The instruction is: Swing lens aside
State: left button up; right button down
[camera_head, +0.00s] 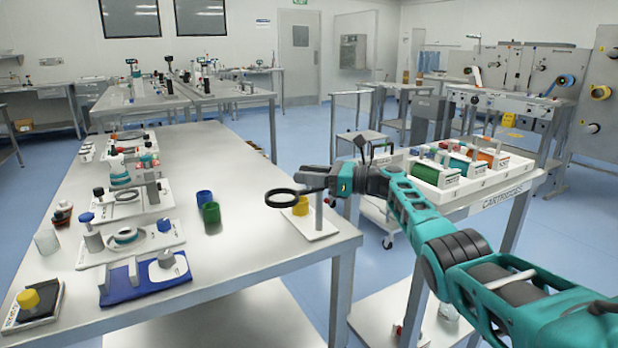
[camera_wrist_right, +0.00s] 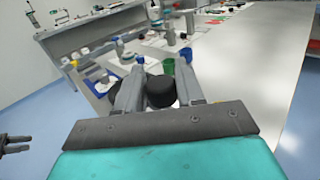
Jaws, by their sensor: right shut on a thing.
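The lens (camera_head: 281,198) is a dark round ring that juts out to the left over the near right corner of the steel table. Its stand has a thin post on a white base plate (camera_head: 318,232). A yellow cup (camera_head: 300,206) stands on that plate, close by the ring. My right gripper (camera_head: 318,180) is at the lens's mount beside the post. In the right wrist view its fingers (camera_wrist_right: 160,88) close around a black round part. What looks like my left gripper (camera_wrist_right: 18,143) shows at the left edge there, its two dark prongs apart.
Green (camera_head: 211,214) and blue (camera_head: 204,198) cups stand left of the lens. A blue-based fixture (camera_head: 140,283) and several small instruments line the table's left side. A white cart tray (camera_head: 480,185) with coloured rolls stands behind my right arm.

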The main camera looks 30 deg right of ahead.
pick_arm(q)
jog(key=shift+s+f, duration=0.1)
jog(key=shift+f, duration=0.05)
pick_arm(e)
jog(key=shift+r, duration=0.15)
jog(key=c, duration=0.8)
grip_release()
jog(key=shift+a, duration=0.1)
pick_arm(q)
jog(key=shift+s+a+r+p, duration=0.1)
jog(key=shift+a+r+p, duration=0.1)
jog(key=shift+r+p, duration=0.6)
pick_arm(e)
jog(key=v, duration=1.3)
pick_arm(q)
jog(key=shift+f, duration=0.1)
